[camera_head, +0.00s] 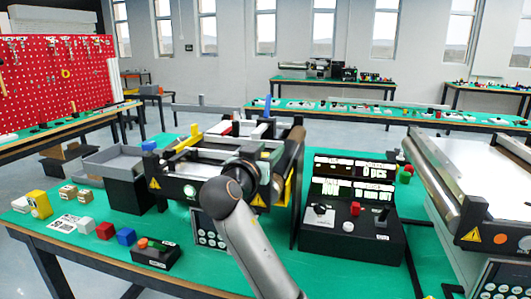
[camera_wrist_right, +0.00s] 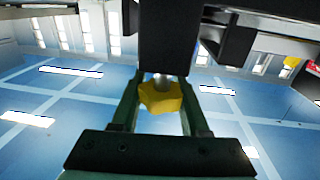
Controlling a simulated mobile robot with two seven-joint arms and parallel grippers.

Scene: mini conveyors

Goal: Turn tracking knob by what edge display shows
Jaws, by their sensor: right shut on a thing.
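A yellow faceted knob (camera_wrist_right: 160,97) on a short metal shaft shows in the right wrist view, under a dark block of the conveyor. The fingers of my right gripper (camera_wrist_right: 158,88) stand on both sides of it and are shut on it. In the head view my right arm reaches up to the near side of the mini conveyor (camera_head: 205,165), and its wrist hides the knob. My left gripper is not in view.
A second conveyor (camera_head: 465,180) stands at the right. A red cube (camera_head: 105,230), a blue cube (camera_head: 126,236) and a small black button box (camera_head: 156,255) are on the green table (camera_head: 190,262) at the left. A grey bin (camera_head: 108,160) stands behind them.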

